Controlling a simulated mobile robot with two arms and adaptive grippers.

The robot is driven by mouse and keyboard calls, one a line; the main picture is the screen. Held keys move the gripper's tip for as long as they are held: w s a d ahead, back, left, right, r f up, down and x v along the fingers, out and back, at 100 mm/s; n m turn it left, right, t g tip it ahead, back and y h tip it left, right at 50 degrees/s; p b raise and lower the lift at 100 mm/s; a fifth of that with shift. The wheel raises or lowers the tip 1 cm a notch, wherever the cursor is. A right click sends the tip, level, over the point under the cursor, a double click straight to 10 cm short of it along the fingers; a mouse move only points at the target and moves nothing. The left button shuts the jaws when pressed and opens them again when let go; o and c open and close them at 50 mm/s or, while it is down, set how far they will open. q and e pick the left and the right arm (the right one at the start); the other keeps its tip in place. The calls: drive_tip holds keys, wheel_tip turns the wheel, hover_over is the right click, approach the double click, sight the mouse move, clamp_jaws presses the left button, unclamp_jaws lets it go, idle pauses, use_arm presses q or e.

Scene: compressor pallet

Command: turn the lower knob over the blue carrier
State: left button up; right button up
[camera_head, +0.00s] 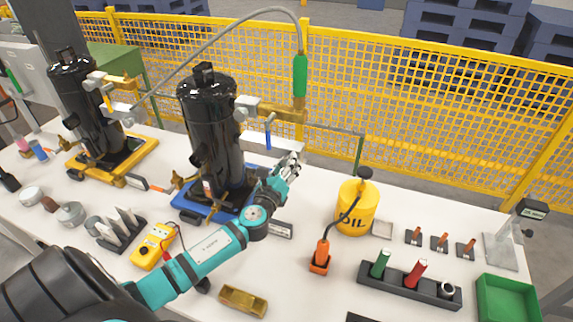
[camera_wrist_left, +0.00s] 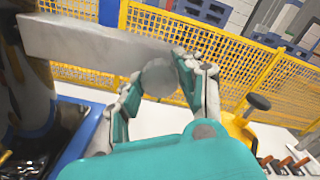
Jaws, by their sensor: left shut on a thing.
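The blue carrier (camera_head: 187,213) holds an upright black compressor (camera_head: 208,125). My left gripper (camera_head: 289,163) is at the compressor's right side, low over the carrier's right edge. In the left wrist view my gripper (camera_wrist_left: 163,66) has its fingers closed on both sides of a round grey knob (camera_wrist_left: 160,78). A pale, blurred metal bar (camera_wrist_left: 80,40) runs from the dark compressor to the knob. In the head view the fingers hide the knob, and its turn angle cannot be told. My right gripper is not in view.
A yellow oil can (camera_head: 357,212) stands to the right of the gripper. Behind is a yellow mesh fence (camera_head: 420,110). A hose with a green grip (camera_head: 300,76) arches above. A second compressor stands on a yellow carrier (camera_head: 143,154) at left.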

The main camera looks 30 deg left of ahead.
use_arm(q)
drive_tip(key=o, duration=1.1)
drive_tip(key=shift+f, duration=0.15)
drive_tip(key=shift+o, duration=0.2)
drive_tip(key=v, duration=1.2)
drive_tip(key=shift+s, duration=0.1)
